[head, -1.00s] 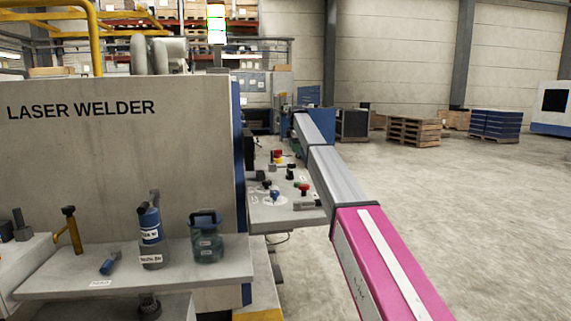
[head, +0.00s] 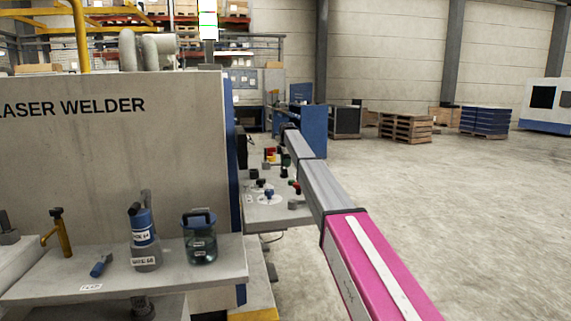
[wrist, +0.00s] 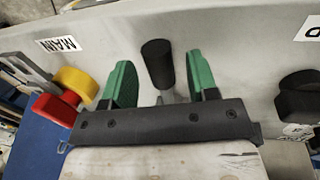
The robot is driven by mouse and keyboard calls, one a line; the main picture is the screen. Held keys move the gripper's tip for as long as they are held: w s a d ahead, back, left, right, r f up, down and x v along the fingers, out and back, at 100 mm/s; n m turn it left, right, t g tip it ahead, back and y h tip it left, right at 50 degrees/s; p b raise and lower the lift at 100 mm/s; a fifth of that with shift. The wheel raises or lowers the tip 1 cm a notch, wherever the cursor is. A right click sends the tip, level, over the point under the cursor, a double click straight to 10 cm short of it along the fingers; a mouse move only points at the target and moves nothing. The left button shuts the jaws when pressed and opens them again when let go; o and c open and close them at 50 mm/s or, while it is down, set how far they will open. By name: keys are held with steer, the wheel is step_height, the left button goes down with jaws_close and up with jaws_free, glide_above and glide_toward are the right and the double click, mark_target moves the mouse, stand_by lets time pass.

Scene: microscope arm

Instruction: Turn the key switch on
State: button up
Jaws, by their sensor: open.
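My gripper (wrist: 160,95) shows in the wrist view with its two green fingers apart. A black cylindrical handle (wrist: 157,63) appears between the fingers in the picture; I see no contact with either finger. Whether this handle is the key switch I cannot tell. The grey control panel (wrist: 220,50) lies behind it, with an upside-down "MAIN" label (wrist: 60,45) to the left. In the head view the panel (head: 282,213) sits right of the laser welder (head: 120,150), with small dark, blue and red controls on it.
In the wrist view, a red and yellow knob (wrist: 75,84) stands left of my gripper and a black knob (wrist: 300,95) right of it. In the head view, a shelf (head: 215,268) with bottles stands at front left.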

steer(key=shift+w+f, duration=0.1)
steer(key=shift+f, duration=0.25)
jaws_close()
